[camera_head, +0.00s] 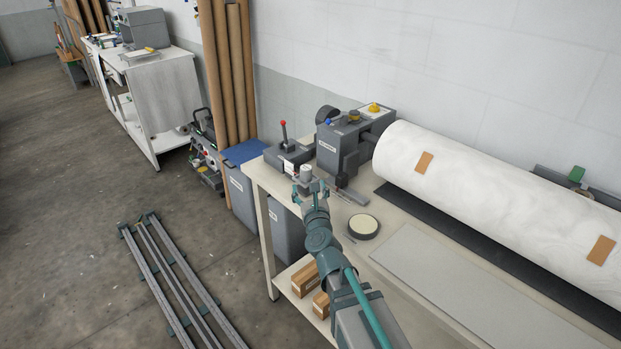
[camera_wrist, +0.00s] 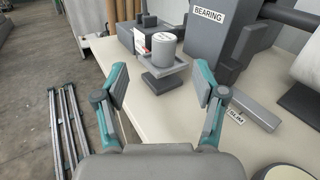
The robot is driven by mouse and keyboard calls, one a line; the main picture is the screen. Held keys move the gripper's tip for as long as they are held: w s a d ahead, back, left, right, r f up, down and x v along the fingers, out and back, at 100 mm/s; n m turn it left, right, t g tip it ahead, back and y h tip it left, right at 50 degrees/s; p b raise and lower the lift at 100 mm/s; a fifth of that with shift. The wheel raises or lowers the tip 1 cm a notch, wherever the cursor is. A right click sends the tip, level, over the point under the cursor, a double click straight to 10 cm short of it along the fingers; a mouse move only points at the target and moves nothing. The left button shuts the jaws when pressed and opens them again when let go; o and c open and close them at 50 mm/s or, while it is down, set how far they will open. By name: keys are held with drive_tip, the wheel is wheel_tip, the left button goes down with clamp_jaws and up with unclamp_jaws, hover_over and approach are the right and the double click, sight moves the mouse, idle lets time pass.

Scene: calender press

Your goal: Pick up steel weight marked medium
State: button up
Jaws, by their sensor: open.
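A light grey metal cylinder, apparently the steel weight (camera_wrist: 165,45), stands upright on a small grey plate on a pedestal (camera_wrist: 167,75) in the wrist view. Its top carries small print that I cannot read, so I cannot confirm that it says medium. In the head view the weight (camera_head: 306,170) is near the left end of the bench. My gripper (camera_wrist: 162,84) is open and empty. Its two fingers are spread left and right, short of the weight and not touching it. In the head view my gripper (camera_head: 309,187) is just in front of the weight, partly hiding the pedestal.
A grey block marked BEARING (camera_wrist: 222,32) stands right of the weight. A grey lever box (camera_head: 287,155) with a red knob is behind it. A grey bar (camera_wrist: 243,108) and a round tape roll (camera_head: 363,227) lie on the bench (camera_head: 375,205). The large white roller (camera_head: 480,180) extends right.

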sight(307, 172)
drive_tip(key=shift+w+m, duration=0.45)
drive_tip(key=shift+m, duration=0.15)
drive_tip(key=p+x, duration=0.1)
drive_tip(key=x, duration=0.9)
drive_tip(key=shift+w+d+f+p, duration=0.1)
drive_tip(key=shift+w+d+p, duration=0.1)
drive_tip(key=shift+p, duration=0.15)
